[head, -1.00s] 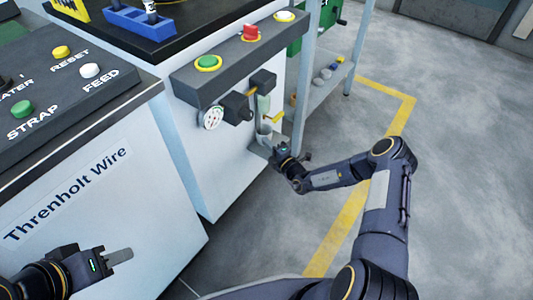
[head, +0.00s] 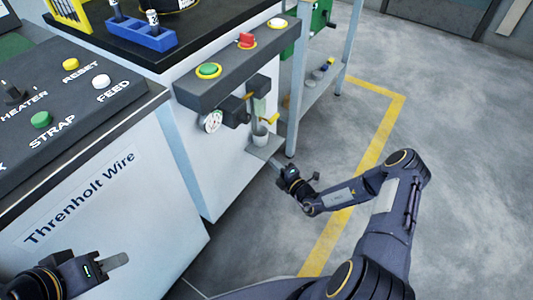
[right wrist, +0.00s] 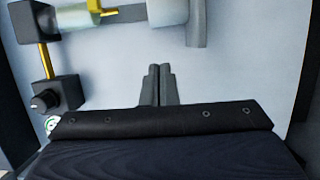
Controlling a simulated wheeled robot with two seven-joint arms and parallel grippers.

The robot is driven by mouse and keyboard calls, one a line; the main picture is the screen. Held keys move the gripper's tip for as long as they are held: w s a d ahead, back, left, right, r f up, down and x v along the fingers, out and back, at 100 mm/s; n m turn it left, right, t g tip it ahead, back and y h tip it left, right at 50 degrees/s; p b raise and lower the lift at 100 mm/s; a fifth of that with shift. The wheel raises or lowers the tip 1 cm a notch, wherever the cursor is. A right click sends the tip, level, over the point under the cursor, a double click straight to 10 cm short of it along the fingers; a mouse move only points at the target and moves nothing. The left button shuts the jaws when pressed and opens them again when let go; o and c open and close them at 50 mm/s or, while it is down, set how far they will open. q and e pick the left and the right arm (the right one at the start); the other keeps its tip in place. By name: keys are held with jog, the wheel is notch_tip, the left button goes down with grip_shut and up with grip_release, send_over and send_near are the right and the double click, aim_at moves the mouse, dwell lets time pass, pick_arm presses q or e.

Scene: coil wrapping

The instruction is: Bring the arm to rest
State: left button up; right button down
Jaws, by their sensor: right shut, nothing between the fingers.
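My right arm reaches in from the lower right in the head view. Its gripper (head: 275,159) is shut and empty, just in front of and below a small grey ledge (head: 262,149) on the white cabinet.
A dark panel with green, red and white buttons (head: 208,71) juts out above the ledge, with a gauge (head: 212,122) below it. A metal rack (head: 297,90) stands right of the cabinet.

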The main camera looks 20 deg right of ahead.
jog(key=shift+v, duration=1.7)
jog(key=s+a+r+n+g+y, duration=0.3)
jog(key=r+n+g, duration=0.1)
jog(key=r+n, duration=0.45)
jog(key=s+a+r+n+g+y, duration=0.2)
jog(key=s+a+r+n+g, duration=0.15)
jog(key=r+n, duration=0.55)
jog(key=s+a+r+n+g+y, duration=0.3)
jog(key=r+n+g, duration=0.2)
jog(key=r+n, duration=0.4)
jog(key=s+d+r+n+h, duration=0.2)
jog(key=s+n+h, duration=0.1)
jog(key=s+n, duration=0.4)
jog(key=s+d+r+n+t+h, duration=0.1)
jog(key=s+d+r+n+h, duration=0.1)
jog(key=s+n+h, duration=0.4)
jog(key=s+d+r+n+h, duration=0.1)
jog(key=s+d+r+n, duration=0.15)
jog(key=s+n, duration=0.6)
notch_tip(320, 180, up, 27)
jog(key=p, duration=2.9)
jog(key=shift+w+r, duration=0.2)
jog(key=shift+w, duration=0.05)
